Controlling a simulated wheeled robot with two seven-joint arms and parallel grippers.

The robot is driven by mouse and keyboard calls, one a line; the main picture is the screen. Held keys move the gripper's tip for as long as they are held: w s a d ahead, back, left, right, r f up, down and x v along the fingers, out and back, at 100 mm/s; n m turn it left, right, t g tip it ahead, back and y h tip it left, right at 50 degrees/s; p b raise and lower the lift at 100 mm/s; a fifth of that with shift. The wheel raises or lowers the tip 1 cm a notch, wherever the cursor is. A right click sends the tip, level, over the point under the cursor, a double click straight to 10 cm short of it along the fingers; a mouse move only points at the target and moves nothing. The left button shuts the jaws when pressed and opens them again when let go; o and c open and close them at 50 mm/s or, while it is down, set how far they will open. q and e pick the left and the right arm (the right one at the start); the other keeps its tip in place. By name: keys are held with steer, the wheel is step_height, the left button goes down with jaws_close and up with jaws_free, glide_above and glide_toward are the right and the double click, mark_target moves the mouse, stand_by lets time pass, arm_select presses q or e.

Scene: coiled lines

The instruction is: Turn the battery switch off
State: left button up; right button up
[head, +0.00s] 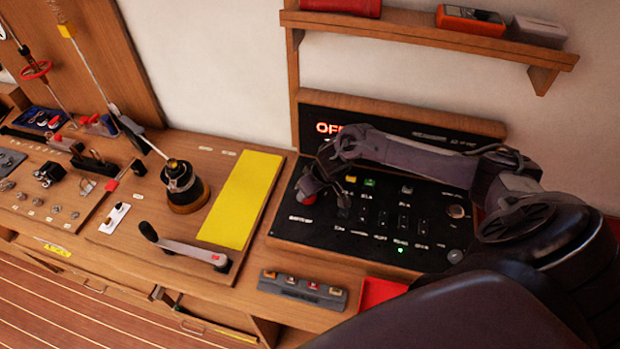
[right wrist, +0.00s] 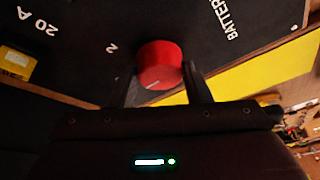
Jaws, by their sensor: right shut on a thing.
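The battery switch is a red round knob (head: 307,187) at the left side of the black switch panel (head: 275,228). In the right wrist view the red knob (right wrist: 160,66) sits between the two dark fingers of my right gripper (right wrist: 168,84), with a pale line on its face. "BATTERY" lettering is beside it. My right gripper (head: 318,180) comes in from the right over the panel and is shut on the knob. Red letters beginning "OFF" glow on the display (head: 329,128) behind my arm, which hides the rest of them. My left gripper is not in view.
A winch (head: 184,185), a yellow mat (head: 240,198) and a crank handle (head: 185,248) lie left of the panel. A grey button strip (head: 302,289) is in front. A wooden shelf (head: 420,37) juts out above my right arm.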

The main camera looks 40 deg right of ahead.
steer(key=shift+w+r, duration=0.15)
steer(key=shift+w, duration=0.05)
steer(key=o, duration=0.7)
steer(key=shift+o, duration=1.4)
steer(key=shift+s, duration=0.1)
steer(key=b+v, duration=0.1)
steer(key=v, duration=0.6)
steer(key=shift+r, duration=0.25)
steer(key=shift+s+d, duration=0.1)
steer(key=shift+s, duration=0.05)
